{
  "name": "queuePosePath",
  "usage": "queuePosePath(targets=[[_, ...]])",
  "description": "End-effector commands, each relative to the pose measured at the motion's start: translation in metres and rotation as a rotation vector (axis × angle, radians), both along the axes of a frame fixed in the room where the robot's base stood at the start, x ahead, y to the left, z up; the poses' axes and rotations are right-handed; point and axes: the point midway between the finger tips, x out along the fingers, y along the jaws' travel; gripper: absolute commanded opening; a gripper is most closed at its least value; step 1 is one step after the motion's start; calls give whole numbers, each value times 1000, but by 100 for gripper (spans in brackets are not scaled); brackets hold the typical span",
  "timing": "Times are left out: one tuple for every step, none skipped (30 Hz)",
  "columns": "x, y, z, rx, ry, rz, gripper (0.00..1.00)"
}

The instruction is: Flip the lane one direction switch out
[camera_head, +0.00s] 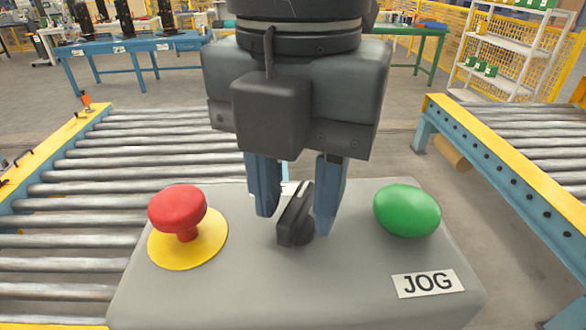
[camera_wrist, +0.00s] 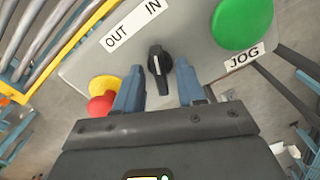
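The direction switch (camera_head: 294,218) is a black rotary knob with a white line, on top of a grey control box (camera_head: 230,290). In the head view its handle slants from lower left to upper right. It also shows in the wrist view (camera_wrist: 160,62), below the white OUT label (camera_wrist: 116,39) and IN label (camera_wrist: 152,7). Which label it points at I cannot tell. My gripper (camera_head: 294,224) is open and points down, one blue finger on each side of the knob. The wrist view shows gaps between the fingers (camera_wrist: 159,88) and the knob. My gripper mostly hides the labels in the head view.
A red mushroom button (camera_head: 178,210) on a yellow base stands left of the switch. A green button (camera_head: 407,210) and a JOG label (camera_head: 428,283) are on the right. Roller conveyors (camera_head: 120,175) lie left and right (camera_head: 540,150) of the box.

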Motion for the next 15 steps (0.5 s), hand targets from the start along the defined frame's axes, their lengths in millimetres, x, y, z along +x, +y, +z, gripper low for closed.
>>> queuePosePath(targets=[[0,0,0,0,0,0,39],[0,0,0,0,0,0,39],[0,0,0,0,0,0,39],[0,0,0,0,0,0,39],[0,0,0,0,0,0,39],[0,0,0,0,0,0,36],[0,0,0,0,0,0,34],[0,0,0,0,0,0,31],[0,0,0,0,0,0,27],[0,0,0,0,0,0,24],[0,0,0,0,0,0,21],[0,0,0,0,0,0,17],[0,0,0,0,0,0,14],[0,0,0,0,0,0,12],[0,0,0,0,0,0,8]])
